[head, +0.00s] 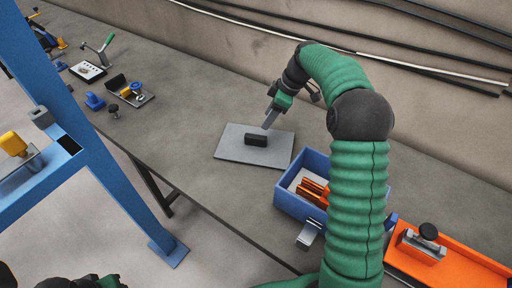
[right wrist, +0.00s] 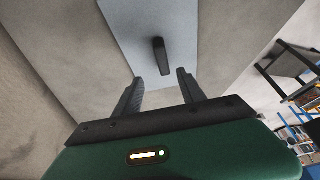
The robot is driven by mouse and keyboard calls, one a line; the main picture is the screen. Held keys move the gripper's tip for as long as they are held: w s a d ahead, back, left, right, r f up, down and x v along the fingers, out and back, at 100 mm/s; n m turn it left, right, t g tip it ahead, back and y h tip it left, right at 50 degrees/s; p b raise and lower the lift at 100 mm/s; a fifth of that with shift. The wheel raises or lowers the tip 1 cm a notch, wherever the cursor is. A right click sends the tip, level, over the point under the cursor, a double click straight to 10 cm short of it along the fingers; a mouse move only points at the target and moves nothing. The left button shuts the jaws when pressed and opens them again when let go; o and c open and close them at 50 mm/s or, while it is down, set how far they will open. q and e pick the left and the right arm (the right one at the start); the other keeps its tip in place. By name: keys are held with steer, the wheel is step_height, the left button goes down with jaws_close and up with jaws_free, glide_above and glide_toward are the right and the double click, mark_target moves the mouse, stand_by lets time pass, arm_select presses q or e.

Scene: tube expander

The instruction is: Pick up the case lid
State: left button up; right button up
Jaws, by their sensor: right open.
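The case lid (head: 230,145) is a flat grey plate lying on the bench, with a black block-like handle (head: 256,140) standing up from its middle. In the right wrist view the lid (right wrist: 125,32) lies ahead, with the handle (right wrist: 161,57) between and beyond the fingers. My right gripper (head: 270,120) is above the lid, close to the handle. Its fingers (right wrist: 158,86) are spread, with nothing between them. In the head view I cannot tell whether they touch the handle. Only dark and green parts of my left arm show at the bottom left edge; its fingers are hidden.
A blue open case (head: 283,200) with orange parts stands right of the lid, near my right arm. An orange tray (head: 455,262) lies further right. Small tools and an open black case (head: 138,98) are at the left. A blue frame (head: 118,185) stands before the bench.

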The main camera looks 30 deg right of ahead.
mark_target(256, 136)
steer(key=x, duration=0.5)
steer(key=shift+w+a+f, duration=0.2)
steer(key=shift+f, duration=0.1)
steer(key=x, duration=0.4)
steer(key=shift+s+a+f, duration=0.15)
steer(key=shift+s+f, duration=0.05)
steer(key=shift+f, duration=0.25)
steer(key=shift+w+a+f, duration=0.15)
steer(key=shift+w+f, duration=0.05)
steer(key=shift+f, duration=0.15)
steer(key=shift+s+r, duration=0.1)
steer(key=c, duration=0.4)
jaws_close()
